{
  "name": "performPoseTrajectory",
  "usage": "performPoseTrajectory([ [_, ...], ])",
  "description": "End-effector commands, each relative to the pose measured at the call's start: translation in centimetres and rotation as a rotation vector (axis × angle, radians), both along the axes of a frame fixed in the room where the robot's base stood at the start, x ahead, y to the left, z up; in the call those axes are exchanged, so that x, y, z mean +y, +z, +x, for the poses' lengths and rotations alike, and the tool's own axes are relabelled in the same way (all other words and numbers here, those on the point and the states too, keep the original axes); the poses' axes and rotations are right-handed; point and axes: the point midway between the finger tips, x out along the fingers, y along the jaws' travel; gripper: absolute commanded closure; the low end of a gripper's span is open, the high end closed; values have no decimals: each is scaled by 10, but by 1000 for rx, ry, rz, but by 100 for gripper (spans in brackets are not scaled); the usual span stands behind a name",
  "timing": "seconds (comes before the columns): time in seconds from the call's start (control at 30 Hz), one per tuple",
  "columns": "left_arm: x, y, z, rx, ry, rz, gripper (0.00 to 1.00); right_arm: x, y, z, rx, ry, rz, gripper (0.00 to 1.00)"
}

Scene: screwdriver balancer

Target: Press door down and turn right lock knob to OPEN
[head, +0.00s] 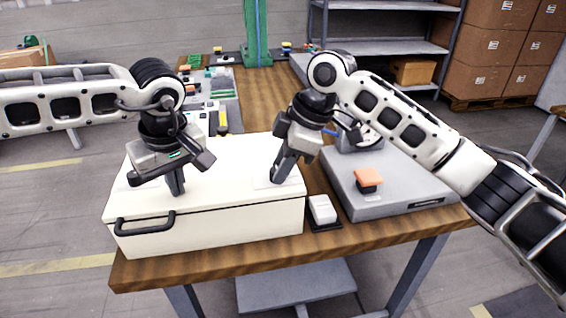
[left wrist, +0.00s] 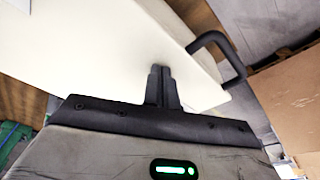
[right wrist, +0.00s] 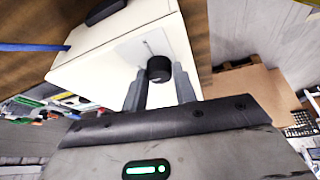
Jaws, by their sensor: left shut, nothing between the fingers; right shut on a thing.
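The door is the white lid (head: 228,160) of a low box with a black handle (head: 145,222) on its front; it looks closed. My left gripper (head: 177,190) is shut and empty, pointing down with its fingertips at the lid, on the left half. In the left wrist view its closed fingers (left wrist: 160,72) meet the white surface, and the handle shows beside them. The right lock knob is a small black cylinder (right wrist: 159,69) on a pale plate on the lid. My right gripper (head: 278,178) is shut on it, a finger on each side. The knob's markings cannot be read.
A white block (head: 322,208) on a black pad stands right of the box. Farther right is a grey platform (head: 400,195) with an orange-topped block (head: 368,177). Small parts and trays (head: 222,85) lie behind the box on the wooden table.

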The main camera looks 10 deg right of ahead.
Motion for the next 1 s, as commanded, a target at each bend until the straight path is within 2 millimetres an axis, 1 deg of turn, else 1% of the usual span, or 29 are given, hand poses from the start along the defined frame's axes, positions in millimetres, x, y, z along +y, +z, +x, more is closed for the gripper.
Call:
performPoseTrajectory([
  [0.03, 0, -5, -1, 5, -2, 0, 100, 4, -1, -3, 4, 16, 4, 95],
  [0.37, -1, -6, -1, 5, -3, 0, 100, 4, -1, -3, 5, 19, 4, 95],
  [0.4, -1, -6, -1, 5, -3, 0, 100, 4, -1, -3, 5, 19, 4, 64],
  [0.43, -1, -6, -1, 6, -3, 0, 100, 4, -1, -3, 5, 19, 4, 55],
  [0.47, -1, -6, -1, 6, -3, 0, 100, 4, -1, -3, 5, 18, 4, 50],
  [0.77, 0, -6, -1, 7, -2, 1, 100, 1, 0, -1, 2, 10, 2, 50],
  [0.87, 0, -6, -2, 8, -2, 2, 100, -2, 8, -2, 1, 8, 2, 50],
  [1.0, 0, -6, -2, 8, -3, 2, 100, -11, 31, -5, -2, 8, 1, 50],
])
